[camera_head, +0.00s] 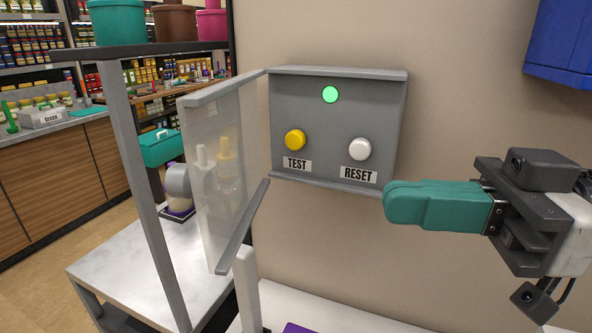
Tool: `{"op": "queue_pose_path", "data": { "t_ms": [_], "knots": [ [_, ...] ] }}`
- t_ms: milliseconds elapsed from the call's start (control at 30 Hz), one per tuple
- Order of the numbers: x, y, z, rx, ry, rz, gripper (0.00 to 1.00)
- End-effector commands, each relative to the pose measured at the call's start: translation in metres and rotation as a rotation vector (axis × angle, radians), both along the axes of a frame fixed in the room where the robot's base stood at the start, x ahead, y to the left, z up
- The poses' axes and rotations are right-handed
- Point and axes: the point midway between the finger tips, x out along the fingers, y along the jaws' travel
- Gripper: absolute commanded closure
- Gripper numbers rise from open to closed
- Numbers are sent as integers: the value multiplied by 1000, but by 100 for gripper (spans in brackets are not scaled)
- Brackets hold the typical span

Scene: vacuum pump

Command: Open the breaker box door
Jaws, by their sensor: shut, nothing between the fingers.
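The breaker box (338,122) is mounted on the wall. Its inside shows a lit green lamp (330,95), a yellow TEST button (295,140) and a white RESET button (359,149). The clear, grey-edged door (226,150) is swung wide open to the left on its left-side hinge. My gripper (390,203) has teal fingers, is shut and empty, and points left. It is in front of the wall, just right of and below the box's lower right corner, apart from the door.
A white post (247,290) rises below the door. A blue bin (560,42) hangs at the upper right. The wall between box and bin is bare.

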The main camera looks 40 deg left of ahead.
Motion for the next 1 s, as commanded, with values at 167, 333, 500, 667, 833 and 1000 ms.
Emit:
{"op": "queue_pose_path", "data": {
  "t_ms": [167,333,500,667,833,1000],
  "knots": [
    [-8,11,4,5,-4,14,100],
    [-21,36,5,4,-3,14,100],
    [-38,66,5,4,-3,14,100],
    [-52,92,5,4,-3,13,100],
    [-61,113,4,4,-3,11,100],
    [-66,122,3,4,-3,8,100]
  ]
}}
